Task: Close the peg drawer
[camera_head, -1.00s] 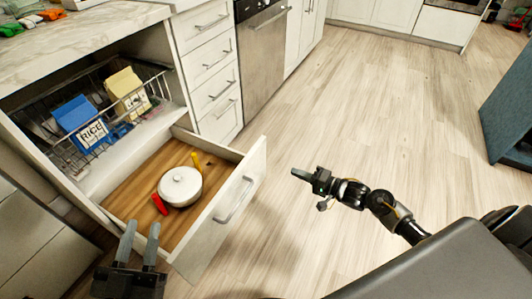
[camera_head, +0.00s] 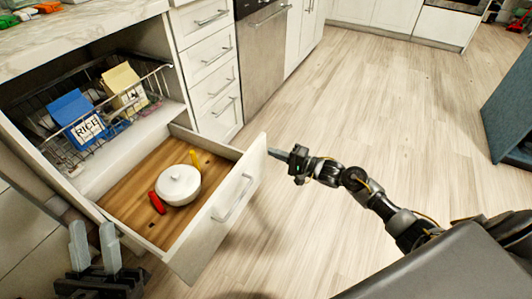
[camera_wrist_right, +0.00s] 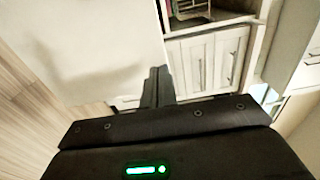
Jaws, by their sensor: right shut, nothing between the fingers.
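The peg drawer stands pulled out in the head view, with a white front (camera_head: 222,215) that carries a metal bar handle (camera_head: 234,198). Its wooden floor (camera_head: 135,187) holds a white lidded pot (camera_head: 178,185) with a red and a yellow handle. My right gripper (camera_head: 280,155) is shut and empty, its tips close to the far upper corner of the drawer front; I cannot tell whether they touch. The right wrist view shows its shut fingers (camera_wrist_right: 158,87) beside a large pale panel. My left gripper (camera_head: 93,245) is open and empty near the drawer's near left side.
A wire basket (camera_head: 130,112) above the drawer holds a blue rice box (camera_head: 77,118) and a yellow box (camera_head: 124,86). A stack of white drawers (camera_head: 212,60) and a dishwasher (camera_head: 262,50) stand beyond, closed.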

